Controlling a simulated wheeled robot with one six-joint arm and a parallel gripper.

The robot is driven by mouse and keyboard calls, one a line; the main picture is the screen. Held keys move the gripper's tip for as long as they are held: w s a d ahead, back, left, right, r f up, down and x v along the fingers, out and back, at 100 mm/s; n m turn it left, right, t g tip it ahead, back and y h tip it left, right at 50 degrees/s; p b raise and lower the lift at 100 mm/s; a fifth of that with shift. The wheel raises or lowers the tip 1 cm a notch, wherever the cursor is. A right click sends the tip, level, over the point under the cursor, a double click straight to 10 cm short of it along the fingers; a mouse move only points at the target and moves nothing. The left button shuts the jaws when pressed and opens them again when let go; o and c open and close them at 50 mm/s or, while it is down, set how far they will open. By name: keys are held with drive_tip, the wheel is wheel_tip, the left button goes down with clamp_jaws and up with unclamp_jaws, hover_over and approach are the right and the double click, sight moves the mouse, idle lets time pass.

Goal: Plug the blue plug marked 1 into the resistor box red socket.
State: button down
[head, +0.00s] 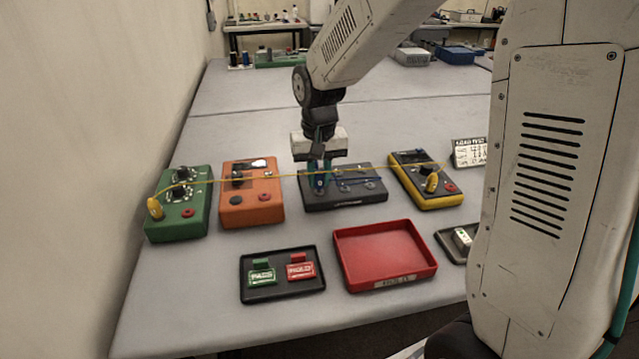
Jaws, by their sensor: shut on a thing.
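My gripper (320,172) is shut on the blue plug (319,184), low over the left part of a dark board (345,201). The fingers hide part of the plug, and its mark is too small to read. I cannot tell whether the plug touches the board.
An orange box (250,213) with a dark and a red socket stands between the green box and the board. A yellow lead (275,177) runs over the boxes to a yellow meter (427,199). A black tray (282,293) and a red tray (383,281) lie in front.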

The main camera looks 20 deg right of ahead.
sight(318, 172)
drive_tip(key=shift+r, duration=2.35)
drive_tip(key=a+n, duration=0.1)
drive_tip(key=a, duration=0.5)
drive_tip(key=w+a+n, duration=0.1)
drive_tip(key=a, duration=1.1)
drive_tip(key=shift+w+n, duration=0.25)
drive_tip(key=shift+n, duration=0.15)
drive_tip(key=shift+m, duration=0.4)
drive_tip(key=a, duration=0.3)
drive_tip(key=a+r, duration=0.1)
drive_tip(key=a, duration=0.5)
drive_tip(key=shift+s+r, duration=0.1)
drive_tip(key=shift+r, duration=0.3)
drive_tip(key=shift+w+a+r+m, duration=0.3)
drive_tip(key=shift+a+r+m, duration=0.5)
drive_tip(key=shift+m, duration=0.2)
drive_tip(key=shift+d+f, duration=0.1)
